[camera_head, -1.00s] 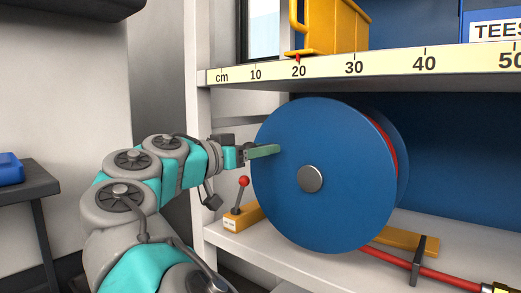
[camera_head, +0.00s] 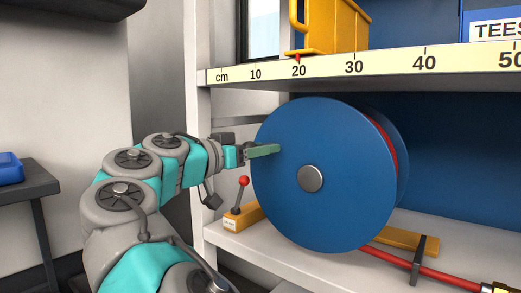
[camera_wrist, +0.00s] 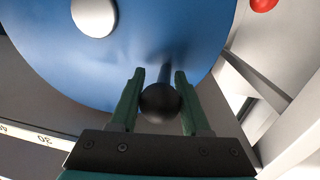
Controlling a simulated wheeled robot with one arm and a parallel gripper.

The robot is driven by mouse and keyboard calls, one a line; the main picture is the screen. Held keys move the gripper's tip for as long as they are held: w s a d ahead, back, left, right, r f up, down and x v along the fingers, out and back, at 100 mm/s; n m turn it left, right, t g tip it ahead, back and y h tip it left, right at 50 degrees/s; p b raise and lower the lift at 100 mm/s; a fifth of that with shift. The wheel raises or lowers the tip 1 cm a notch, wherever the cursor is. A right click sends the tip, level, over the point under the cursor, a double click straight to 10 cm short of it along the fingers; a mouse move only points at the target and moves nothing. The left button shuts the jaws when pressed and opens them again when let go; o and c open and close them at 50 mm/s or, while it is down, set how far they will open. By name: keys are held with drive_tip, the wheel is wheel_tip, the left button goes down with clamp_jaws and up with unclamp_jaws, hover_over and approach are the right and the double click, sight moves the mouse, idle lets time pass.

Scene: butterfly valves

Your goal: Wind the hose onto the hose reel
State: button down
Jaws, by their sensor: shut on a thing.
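The hose reel (camera_head: 325,215) is a large blue disc with a grey hub cap (camera_head: 311,178), standing on the shelf. The red hose (camera_head: 440,275) leaves the reel's underside toward the lower right, and some red shows between the reel's two discs. My gripper (camera_head: 268,151) reaches the reel's upper left face. In the wrist view, my gripper (camera_wrist: 160,98) has its green fingers on either side of a dark crank knob (camera_wrist: 160,103) on a stem from the blue disc. The gripper is shut on this knob. In the head view the knob is hidden.
A lever with a red ball (camera_head: 244,181) stands on an orange base left of the reel. A shelf with a centimetre scale (camera_head: 400,65) runs above. A dark guide post (camera_head: 418,262) stands by the hose. A yellow bin (camera_head: 335,28) sits on the upper shelf.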

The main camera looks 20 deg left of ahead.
drive_tip(key=shift+s+d+r+m+b, duration=0.25)
drive_tip(key=shift+d+r+m+b, duration=0.45)
drive_tip(key=shift+r+b, duration=0.2)
drive_tip(key=shift+s+d+r+b, duration=0.35)
drive_tip(key=shift+d+r, duration=0.35)
drive_tip(key=shift+d, duration=0.05)
drive_tip(key=shift+s+d+r, duration=0.2)
drive_tip(key=shift+d+r, duration=0.1)
drive_tip(key=shift+d, duration=0.25)
drive_tip(key=shift+s+d+r, duration=0.2)
drive_tip(key=shift+d+r, duration=0.1)
drive_tip(key=shift+d, duration=0.2)
drive_tip(key=shift+c, duration=1.9)
unclamp_jaws()
